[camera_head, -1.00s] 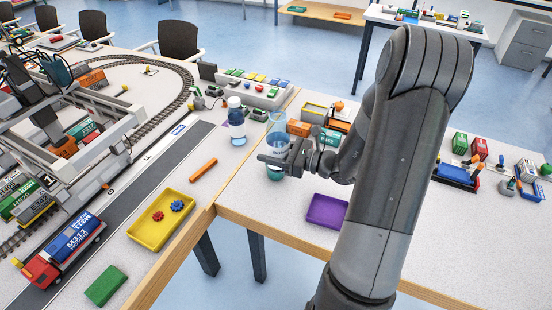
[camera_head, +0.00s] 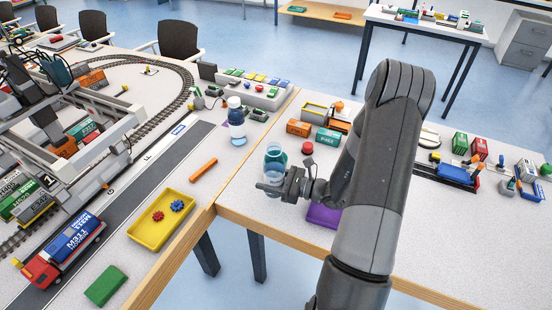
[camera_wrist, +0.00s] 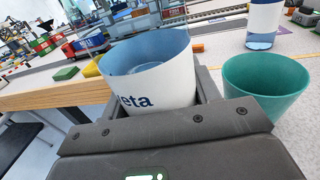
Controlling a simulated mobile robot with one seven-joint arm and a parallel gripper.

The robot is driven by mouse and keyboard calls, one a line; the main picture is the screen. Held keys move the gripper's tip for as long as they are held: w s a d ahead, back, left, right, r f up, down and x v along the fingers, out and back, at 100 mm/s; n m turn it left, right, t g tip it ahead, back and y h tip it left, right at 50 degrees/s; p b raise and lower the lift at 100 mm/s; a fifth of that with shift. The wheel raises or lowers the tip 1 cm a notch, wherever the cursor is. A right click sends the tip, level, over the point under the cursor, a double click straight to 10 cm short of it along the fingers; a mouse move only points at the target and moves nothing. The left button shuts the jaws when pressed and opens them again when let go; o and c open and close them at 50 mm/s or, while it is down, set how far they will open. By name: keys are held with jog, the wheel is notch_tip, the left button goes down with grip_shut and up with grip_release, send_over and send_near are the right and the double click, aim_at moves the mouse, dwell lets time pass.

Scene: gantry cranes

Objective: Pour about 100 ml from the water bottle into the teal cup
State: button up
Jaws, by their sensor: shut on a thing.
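My gripper (camera_head: 270,188) is shut on an open-topped bottle (camera_head: 273,171). In the wrist view the bottle (camera_wrist: 152,82) stands roughly upright between the jaws, with a white band lettered "eta" and a bluish inside. I cannot read its water level. The teal cup (camera_wrist: 265,85) stands upright on the table just right of the bottle in the wrist view, close beside it but apart. The cup's visible inside looks teal, with no clear water line.
A second bottle (camera_head: 236,118) with a white cap and blue contents stands on the left table. A purple tray (camera_head: 322,216) is partly hidden by my arm. A small red object (camera_head: 307,148) lies behind the gripper. A yellow tray (camera_head: 161,220) is at left.

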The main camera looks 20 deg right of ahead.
jog(key=shift+f, duration=1.6)
jog(key=shift+s+m, duration=0.15)
jog(key=shift+m, duration=0.25)
jog(key=shift+s+a+r+m+g+h, duration=0.15)
jog(key=shift+s+m+g, duration=0.1)
jog(key=shift+m, duration=0.55)
jog(key=shift+s+a+m+g+h, duration=0.1)
jog(key=shift+s+m+g+h, duration=0.1)
jog(key=shift+m, duration=0.6)
jog(key=m, duration=0.2)
jog(key=shift+s+a+m+g+h, duration=0.1)
jog(key=shift+s+m+g+h, duration=0.15)
jog(key=shift+m+g, duration=0.1)
jog(key=m, duration=0.1)
jog(key=s+m, duration=0.1)
jog(key=s+m+g, duration=0.1)
jog(key=shift+a+f, duration=0.35)
jog(key=shift+a, duration=0.05)
jog(key=shift+s+a+r+m+g, duration=0.15)
jog(key=shift+s+r+m+g, duration=0.15)
jog(key=shift+r+m, duration=0.25)
jog(key=shift+s+a+r+m+g, duration=0.1)
jog(key=shift+s+r+m+g, duration=0.2)
jog(key=shift+m, duration=0.3)
jog(key=shift+w+d+r+m+g, duration=0.1)
jog(key=shift+w+r+m+g, duration=0.1)
jog(key=shift+r+m, duration=0.3)
jog(key=shift+w+d+r+m+g, duration=0.1)
jog(key=shift+w+r+m, duration=0.15)
jog(key=shift+r, duration=0.45)
